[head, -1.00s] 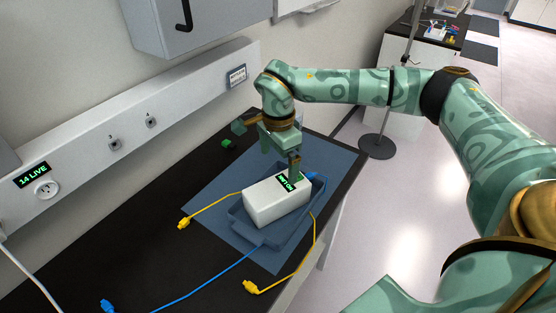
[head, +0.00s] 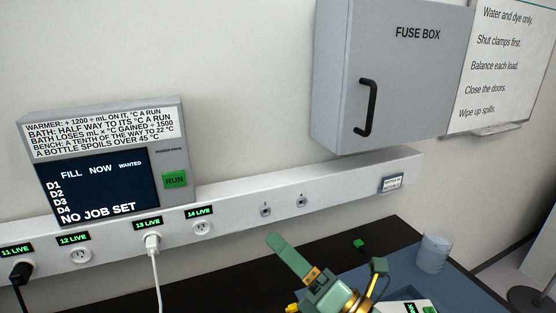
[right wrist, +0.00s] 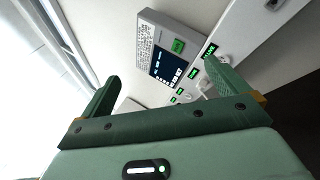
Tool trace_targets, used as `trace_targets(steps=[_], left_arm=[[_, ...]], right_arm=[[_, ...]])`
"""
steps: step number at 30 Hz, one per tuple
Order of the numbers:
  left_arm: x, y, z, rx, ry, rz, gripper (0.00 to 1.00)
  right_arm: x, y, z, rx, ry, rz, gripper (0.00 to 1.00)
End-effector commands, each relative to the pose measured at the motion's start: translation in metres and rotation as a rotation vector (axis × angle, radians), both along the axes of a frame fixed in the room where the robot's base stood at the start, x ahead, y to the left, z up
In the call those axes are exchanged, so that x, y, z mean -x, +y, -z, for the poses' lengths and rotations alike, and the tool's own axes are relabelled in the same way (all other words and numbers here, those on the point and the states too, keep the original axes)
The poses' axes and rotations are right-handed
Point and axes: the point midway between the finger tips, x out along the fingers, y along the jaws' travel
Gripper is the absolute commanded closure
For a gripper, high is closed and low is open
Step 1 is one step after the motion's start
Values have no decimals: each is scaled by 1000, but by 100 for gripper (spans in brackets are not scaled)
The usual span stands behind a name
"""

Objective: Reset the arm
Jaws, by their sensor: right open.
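My right gripper (head: 325,251) shows at the bottom of the head view, in front of the dark bench. Its green fingers are spread wide and point up toward the wall. The right wrist view shows the same open gripper (right wrist: 160,76) with nothing held between the fingers. Behind them that view shows the wall panel (right wrist: 168,62). A white box (head: 426,308) with a green-lit display is partly cut off at the bottom edge, right of the gripper. My left gripper is not in view.
The control panel (head: 105,160) reads NO JOB SET, above a socket rail (head: 330,192) with a white plug (head: 152,243) and a black plug (head: 21,272). The fuse box (head: 400,80) is shut. A small green block (head: 360,245) and a clear cylinder (head: 434,253) stand at the right.

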Motion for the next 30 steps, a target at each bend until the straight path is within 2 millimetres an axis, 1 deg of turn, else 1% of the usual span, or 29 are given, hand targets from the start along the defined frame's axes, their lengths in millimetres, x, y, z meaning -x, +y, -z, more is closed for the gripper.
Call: trace_targets(steps=[1,2,3,5,6,8,9,11,12,14,15,17,21,22,24,26,27,29,30], left_arm=[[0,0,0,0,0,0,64],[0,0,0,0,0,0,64],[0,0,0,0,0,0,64],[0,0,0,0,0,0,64],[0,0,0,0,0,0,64],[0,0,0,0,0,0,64],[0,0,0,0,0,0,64],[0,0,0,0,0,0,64],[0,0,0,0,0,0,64],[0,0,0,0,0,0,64],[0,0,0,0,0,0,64],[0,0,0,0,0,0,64],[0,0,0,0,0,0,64],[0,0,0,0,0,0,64],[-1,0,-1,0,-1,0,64],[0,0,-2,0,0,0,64],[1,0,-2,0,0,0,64],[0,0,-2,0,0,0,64],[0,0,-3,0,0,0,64]], right_arm=[[-10,-32,8,-167,167,134,1],[-16,-54,17,-264,271,222,1],[-19,-86,35,-383,411,344,1],[-15,-129,68,-531,599,512,1],[-8,-153,90,-604,705,612,1],[8,-182,121,-690,838,741,1],[20,-197,138,-735,911,816,1],[40,-217,161,-786,1008,919,1],[53,-227,174,-813,1063,981,1],[74,-241,191,-848,1138,1067,1],[87,-249,202,-866,1184,1121,1],[108,-260,215,-889,1248,1201,1],[160,-280,240,-926,1382,1378,1],[161,-280,251,-926,1404,1387,1],[154,-272,281,-920,1449,1372,1],[153,-267,307,-919,1489,1366,1],[153,-263,324,-920,1515,1361,1],[154,-258,349,-923,1555,1355,1],[156,-254,366,-925,1584,1353,1]])
